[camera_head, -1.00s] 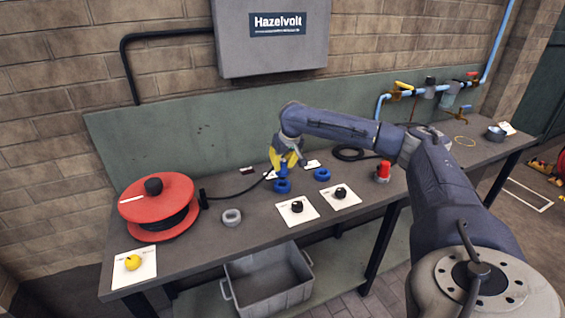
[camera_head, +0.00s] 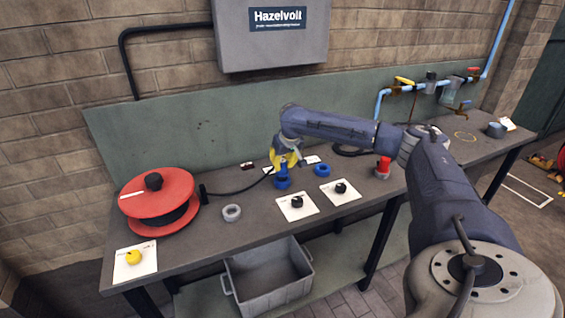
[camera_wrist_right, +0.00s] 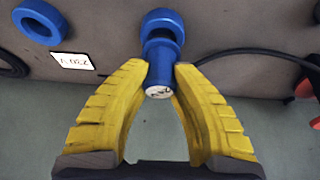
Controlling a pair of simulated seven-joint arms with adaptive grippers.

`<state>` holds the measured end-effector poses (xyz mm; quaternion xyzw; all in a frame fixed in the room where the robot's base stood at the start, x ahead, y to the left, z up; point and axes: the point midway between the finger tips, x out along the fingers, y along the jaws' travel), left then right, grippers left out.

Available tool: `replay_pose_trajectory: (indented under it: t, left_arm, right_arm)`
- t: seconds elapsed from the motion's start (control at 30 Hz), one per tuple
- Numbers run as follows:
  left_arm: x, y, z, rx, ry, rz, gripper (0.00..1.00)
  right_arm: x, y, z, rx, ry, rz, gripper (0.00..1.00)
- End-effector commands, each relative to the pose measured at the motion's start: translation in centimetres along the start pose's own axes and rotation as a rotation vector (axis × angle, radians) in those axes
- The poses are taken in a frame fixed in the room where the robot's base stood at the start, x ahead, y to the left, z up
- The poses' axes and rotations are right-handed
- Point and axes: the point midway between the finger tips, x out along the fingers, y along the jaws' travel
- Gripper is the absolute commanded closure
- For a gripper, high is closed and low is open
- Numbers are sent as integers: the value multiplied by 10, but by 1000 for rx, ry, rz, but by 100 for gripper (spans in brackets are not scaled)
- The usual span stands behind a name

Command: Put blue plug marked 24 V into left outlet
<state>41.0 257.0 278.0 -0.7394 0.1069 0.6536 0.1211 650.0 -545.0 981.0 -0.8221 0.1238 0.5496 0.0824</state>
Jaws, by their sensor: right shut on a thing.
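The blue plug (camera_wrist_right: 160,68) has a white end face with small marks, seen end-on in the right wrist view. My right gripper (camera_head: 285,164) has its yellow fingers shut on the plug's sides. The left outlet (camera_head: 282,184) is a blue ring-like socket on the bench, directly below the plug; it also shows in the right wrist view (camera_wrist_right: 163,19). The plug's far end overlaps the outlet's opening; I cannot tell how deep it sits. The right outlet (camera_head: 322,170) is a similar blue ring, with a card reading 230 V (camera_wrist_right: 74,62) beside it. My left gripper is out of view.
A black cable (camera_head: 235,191) runs from the red reel (camera_head: 160,190) towards the plug. A grey ring (camera_head: 232,213), two cards with black knobs (camera_head: 297,203) and a red button (camera_head: 383,167) stand nearby. A grey crate (camera_head: 270,285) sits below the bench.

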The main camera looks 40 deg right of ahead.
Motion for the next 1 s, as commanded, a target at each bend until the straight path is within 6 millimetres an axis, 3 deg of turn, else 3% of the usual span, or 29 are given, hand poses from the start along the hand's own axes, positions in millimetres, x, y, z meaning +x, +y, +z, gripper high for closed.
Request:
replay_pose_trajectory:
  t: [1.0]
  left_arm:
    - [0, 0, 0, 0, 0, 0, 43]
  right_arm:
    - [19, 0, 8, 0, 1, 0, 100]
